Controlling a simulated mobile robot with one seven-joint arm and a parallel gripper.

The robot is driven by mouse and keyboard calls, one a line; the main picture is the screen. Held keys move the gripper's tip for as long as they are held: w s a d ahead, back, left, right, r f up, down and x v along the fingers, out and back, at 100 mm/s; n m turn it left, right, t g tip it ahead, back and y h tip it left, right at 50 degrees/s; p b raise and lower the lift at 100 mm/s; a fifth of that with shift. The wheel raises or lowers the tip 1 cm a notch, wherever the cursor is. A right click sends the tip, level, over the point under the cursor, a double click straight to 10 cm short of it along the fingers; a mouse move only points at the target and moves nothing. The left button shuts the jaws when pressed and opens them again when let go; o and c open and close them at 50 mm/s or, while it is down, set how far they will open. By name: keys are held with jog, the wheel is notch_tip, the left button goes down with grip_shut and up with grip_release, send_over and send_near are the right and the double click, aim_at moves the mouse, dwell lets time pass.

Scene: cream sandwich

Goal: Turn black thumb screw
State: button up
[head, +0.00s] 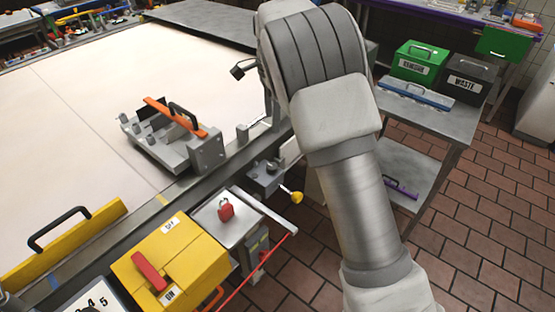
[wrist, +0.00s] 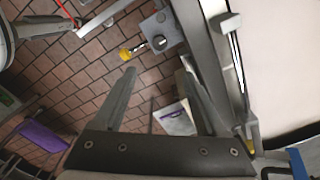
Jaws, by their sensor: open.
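A grey bracket (head: 262,180) is fixed to the side of the long table's rail, with a small dark round knob (head: 272,166) on top. In the wrist view the bracket (wrist: 178,36) shows small round screw-like parts, one of them dark (wrist: 159,42); I cannot tell for sure which is the black thumb screw. Another black knob-like part (head: 238,71) sticks out by the rail beside my arm. In the wrist view my gripper (wrist: 158,67) is open and empty, its fingertips apart from the bracket. In the head view my arm hides the gripper.
A yellow-tipped rod (head: 296,197) juts from the bracket, also in the wrist view (wrist: 125,53). A grey fixture (head: 170,150) sits on the white table. Brick floor lies right.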

aim_at(273, 166)
notch_tip(273, 166, down, 17)
jog(key=shift+f+b, duration=0.1)
jog(key=shift+b, duration=0.45)
grip_shut()
